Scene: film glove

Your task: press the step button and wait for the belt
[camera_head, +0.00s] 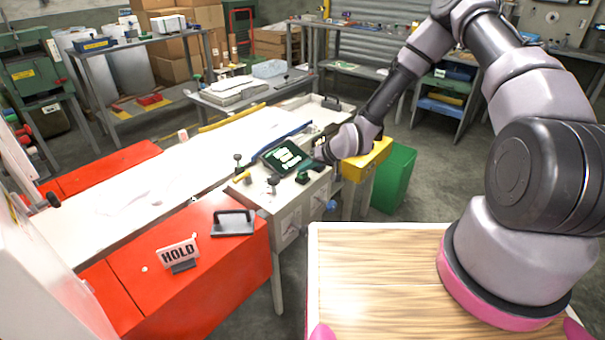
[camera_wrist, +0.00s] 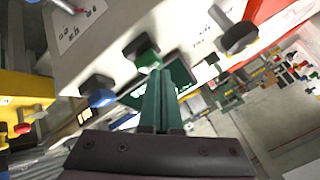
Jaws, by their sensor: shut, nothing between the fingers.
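A pale control box (camera_head: 290,200) stands at the end of the belt (camera_head: 150,185). On its top are a green button (camera_head: 302,177), a dark knob (camera_head: 273,181) and a tilted dark screen with pale lettering (camera_head: 284,157). A blue knob (camera_head: 331,205) sticks out of its side. My gripper (camera_head: 318,160) is at the box's right edge, beside the screen. In the wrist view my shut, empty green fingers (camera_wrist: 159,72) point at the green button (camera_wrist: 143,52). The tips look very close to it; I cannot tell if they touch. No label reading "step" is legible.
A HOLD sign (camera_head: 179,252) and a black-handled plate (camera_head: 233,222) rest on the red cabinet (camera_head: 215,265) at the left. A yellow block (camera_head: 368,160) and green bin (camera_head: 398,172) stand right of the box. The wooden top (camera_head: 375,270) in front is bare.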

